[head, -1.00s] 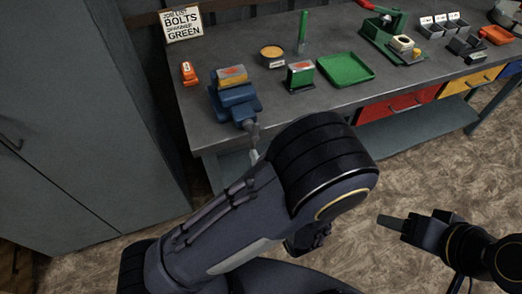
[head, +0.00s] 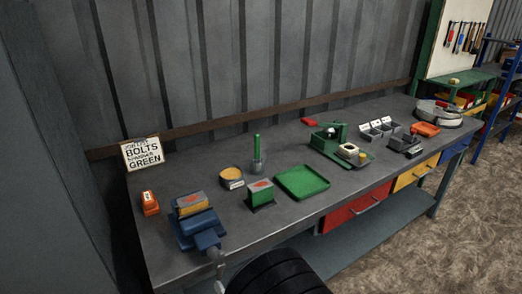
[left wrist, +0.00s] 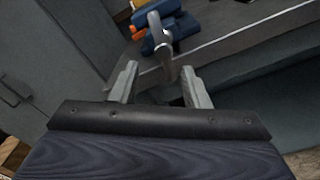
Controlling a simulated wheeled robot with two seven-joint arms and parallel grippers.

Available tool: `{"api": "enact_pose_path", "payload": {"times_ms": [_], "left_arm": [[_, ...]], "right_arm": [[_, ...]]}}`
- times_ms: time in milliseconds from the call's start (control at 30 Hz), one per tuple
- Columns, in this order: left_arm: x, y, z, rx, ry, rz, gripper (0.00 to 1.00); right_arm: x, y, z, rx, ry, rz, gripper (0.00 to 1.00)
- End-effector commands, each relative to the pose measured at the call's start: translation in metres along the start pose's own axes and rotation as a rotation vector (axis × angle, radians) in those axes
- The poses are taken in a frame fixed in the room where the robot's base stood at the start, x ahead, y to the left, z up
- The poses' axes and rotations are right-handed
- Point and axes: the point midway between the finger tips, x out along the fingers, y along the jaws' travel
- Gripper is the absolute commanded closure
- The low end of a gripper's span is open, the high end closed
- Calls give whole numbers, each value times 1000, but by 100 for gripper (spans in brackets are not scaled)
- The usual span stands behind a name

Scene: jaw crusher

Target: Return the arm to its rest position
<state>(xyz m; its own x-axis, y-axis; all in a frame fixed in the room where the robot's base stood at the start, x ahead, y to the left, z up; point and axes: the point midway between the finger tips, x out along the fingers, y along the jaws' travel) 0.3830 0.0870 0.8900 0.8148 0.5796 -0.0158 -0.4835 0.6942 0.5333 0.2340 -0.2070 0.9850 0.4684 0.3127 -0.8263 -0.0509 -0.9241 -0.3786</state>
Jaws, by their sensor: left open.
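My left gripper (left wrist: 160,88) shows in the left wrist view with its two grey fingers apart and nothing held between them. Beyond the fingertips is the grey handle (left wrist: 161,47) of the blue vise (left wrist: 185,25); whether the fingers touch it I cannot tell. In the head view my left arm shows only as a dark rounded link (head: 275,275) at the bottom edge, just in front of the bench, and its gripper is hidden. The blue vise (head: 198,228) stands at the bench's front left. My right gripper is out of view.
The grey workbench (head: 345,180) holds a green tray (head: 302,182), a green-and-red block (head: 261,195), an orange box (head: 150,203), a round tin (head: 231,178) and a job sign (head: 143,152). A grey cabinet (left wrist: 40,65) is left. Floor (head: 430,240) is clear at right.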

Motion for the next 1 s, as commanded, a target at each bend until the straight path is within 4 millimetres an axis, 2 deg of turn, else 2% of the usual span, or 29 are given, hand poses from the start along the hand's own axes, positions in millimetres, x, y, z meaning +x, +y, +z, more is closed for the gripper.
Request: {"api": "enact_pose_path", "payload": {"times_ms": [133, 267, 400, 533, 700, 933, 967, 1000], "left_arm": [[18, 38, -13, -164, 209, 111, 58], [27, 89, -41, -429, 517, 296, 58], [16, 134, -71, -759, 838, 526, 58], [-6, 160, -87, -1086, 1096, 749, 58], [-35, 178, -86, -1547, 1373, 1042, 58], [-55, 192, -52, -2216, 1616, 1387, 58], [-56, 194, -46, 2276, -1620, -1406, 58], [-56, 196, -39, 2229, -1541, -1353, 58]], "right_arm": [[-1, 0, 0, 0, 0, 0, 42], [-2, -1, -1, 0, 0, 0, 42], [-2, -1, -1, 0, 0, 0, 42], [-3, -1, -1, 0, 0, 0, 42], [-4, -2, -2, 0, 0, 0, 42], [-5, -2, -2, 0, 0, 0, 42], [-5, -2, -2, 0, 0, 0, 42], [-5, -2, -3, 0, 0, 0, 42]]}}
